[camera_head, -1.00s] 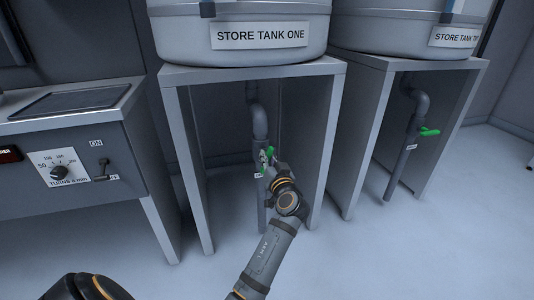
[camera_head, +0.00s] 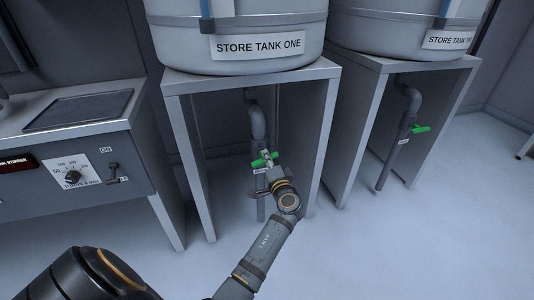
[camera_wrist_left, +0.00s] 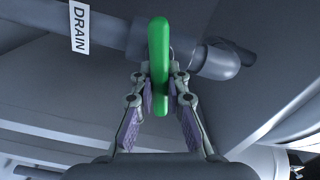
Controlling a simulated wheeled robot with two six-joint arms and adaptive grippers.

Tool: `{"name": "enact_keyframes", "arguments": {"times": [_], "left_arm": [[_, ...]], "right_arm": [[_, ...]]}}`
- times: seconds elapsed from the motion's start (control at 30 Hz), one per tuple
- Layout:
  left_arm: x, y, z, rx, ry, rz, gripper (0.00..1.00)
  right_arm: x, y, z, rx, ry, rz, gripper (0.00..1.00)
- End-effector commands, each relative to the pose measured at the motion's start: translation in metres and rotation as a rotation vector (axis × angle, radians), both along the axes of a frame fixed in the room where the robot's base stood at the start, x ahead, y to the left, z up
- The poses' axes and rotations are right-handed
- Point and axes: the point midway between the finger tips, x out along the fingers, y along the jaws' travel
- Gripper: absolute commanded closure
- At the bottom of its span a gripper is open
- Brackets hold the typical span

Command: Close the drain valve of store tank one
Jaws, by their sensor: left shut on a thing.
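Store tank one (camera_head: 236,30) stands on a grey stand. A grey drain pipe (camera_head: 258,122) drops beneath it, with a green valve handle (camera_head: 258,164). In the left wrist view the pipe (camera_wrist_left: 120,32) carries a DRAIN label (camera_wrist_left: 79,24). The green handle (camera_wrist_left: 158,55) lies across that pipe. My left gripper (camera_head: 269,165) reaches in under the tank at the handle. In the left wrist view its fingers (camera_wrist_left: 160,92) are shut on the handle, one on each side. The joint between handle and pipe is partly hidden. My right gripper is not in view.
The stand legs (camera_head: 193,165) flank the valve on both sides. To the right, a second tank stand has its own drain pipe (camera_head: 398,150) and green handle (camera_head: 420,129), set crosswise. A control bench (camera_head: 80,160) stands left. The floor in front is clear.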

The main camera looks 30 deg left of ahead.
Motion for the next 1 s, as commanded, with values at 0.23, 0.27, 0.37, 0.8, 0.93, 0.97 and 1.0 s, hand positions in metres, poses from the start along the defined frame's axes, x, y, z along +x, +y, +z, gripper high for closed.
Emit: {"name": "enact_keyframes", "arguments": {"times": [0.23, 0.27, 0.37, 0.8, 0.93, 0.97, 1.0], "left_arm": [[0.001, -0.001, 0.001, 0.108, 0.126, -0.002, 1.00], [0.001, -0.001, 0.001, 0.119, 0.138, -0.002, 1.00], [0.001, -0.001, 0.000, 0.147, 0.171, -0.002, 1.00], [0.001, -0.001, -0.003, 0.193, 0.223, -0.002, 1.00], [0.001, -0.001, -0.003, 0.192, 0.224, -0.002, 1.00], [0.001, -0.001, -0.003, 0.192, 0.224, -0.002, 1.00], [0.001, -0.001, -0.003, 0.191, 0.223, -0.002, 1.00]], "right_arm": [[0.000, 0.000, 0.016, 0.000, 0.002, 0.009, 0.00], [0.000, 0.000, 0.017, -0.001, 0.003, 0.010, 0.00], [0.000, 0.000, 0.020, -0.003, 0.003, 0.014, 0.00], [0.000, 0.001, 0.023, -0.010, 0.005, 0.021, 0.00], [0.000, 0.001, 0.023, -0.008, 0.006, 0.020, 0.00], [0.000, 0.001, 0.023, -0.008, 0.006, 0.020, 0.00], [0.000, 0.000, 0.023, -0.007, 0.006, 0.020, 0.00]]}}
